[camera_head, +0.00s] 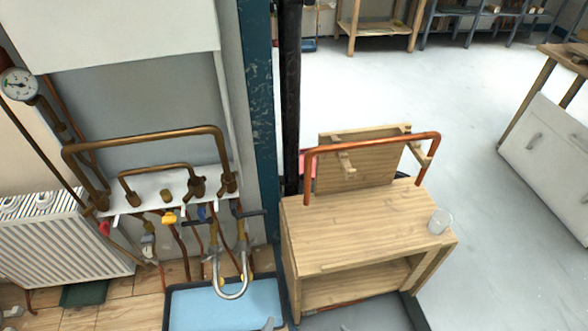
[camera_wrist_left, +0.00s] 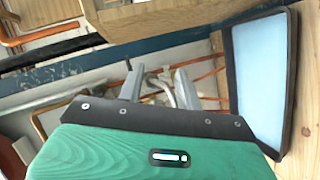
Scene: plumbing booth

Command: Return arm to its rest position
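My left gripper (camera_wrist_left: 158,78) shows in the left wrist view as two grey fingers standing apart beyond the green and black wrist housing. It is open, and I see nothing held between the fingers. Pipes and fittings show in the background behind the fingertips. In the head view, only a small grey piece at the bottom edge, over the blue-lined tray (camera_head: 215,305), could belong to this gripper; most of the arm is out of the picture. My right gripper is in neither view.
A wooden bench (camera_head: 350,225) with a copper pipe frame (camera_head: 372,142) and a clear cup (camera_head: 440,221) stands right of the dark post (camera_head: 290,100). Open grey floor (camera_head: 500,240) lies at right.

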